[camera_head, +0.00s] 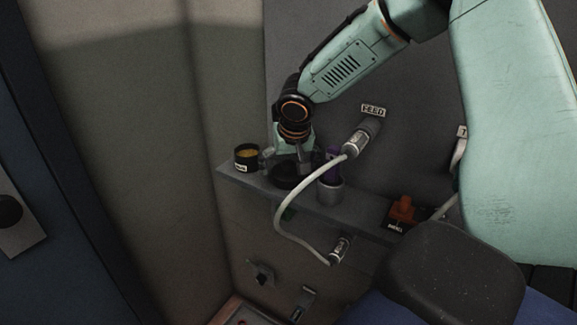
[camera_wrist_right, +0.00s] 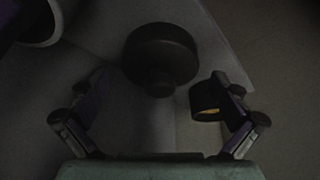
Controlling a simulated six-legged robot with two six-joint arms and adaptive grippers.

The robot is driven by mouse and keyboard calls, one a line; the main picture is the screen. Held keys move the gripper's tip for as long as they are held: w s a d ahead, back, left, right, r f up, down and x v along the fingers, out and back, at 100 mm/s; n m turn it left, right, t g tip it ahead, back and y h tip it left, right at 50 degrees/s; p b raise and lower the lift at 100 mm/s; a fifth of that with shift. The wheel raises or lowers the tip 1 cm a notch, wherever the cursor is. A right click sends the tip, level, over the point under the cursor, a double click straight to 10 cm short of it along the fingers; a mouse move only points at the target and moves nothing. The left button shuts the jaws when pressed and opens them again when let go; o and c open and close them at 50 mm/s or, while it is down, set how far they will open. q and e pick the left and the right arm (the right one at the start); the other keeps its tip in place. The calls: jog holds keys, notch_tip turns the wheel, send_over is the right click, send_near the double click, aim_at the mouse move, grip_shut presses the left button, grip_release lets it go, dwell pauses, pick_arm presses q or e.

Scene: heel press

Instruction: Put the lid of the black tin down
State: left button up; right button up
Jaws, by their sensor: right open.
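The black tin (camera_head: 246,160) stands open at the left end of the shelf, with yellowish contents and a pale label on its side. It also shows in the right wrist view (camera_wrist_right: 205,97), partly behind a finger. The lid (camera_wrist_right: 160,55) is a dark disc with a round knob, seen between my fingers in the right wrist view. In the head view the lid (camera_head: 287,178) appears to lie on the shelf, right of the tin and partly hidden. My right gripper (camera_head: 287,160) is open above the lid, its fingers apart from it. My left gripper is not in view.
The narrow grey shelf (camera_head: 361,221) runs along the wall. A purple object (camera_head: 333,157) stands in a grey cup (camera_head: 330,192) close right of the gripper. A pale hose (camera_head: 285,225) loops in front of the shelf. A red-orange fitting (camera_head: 403,210) sits farther right.

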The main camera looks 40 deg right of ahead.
jog(key=shift+r, duration=0.45)
jog(key=v, duration=1.1)
jog(key=shift+s+r+p, duration=0.2)
jog(key=shift+p, duration=0.2)
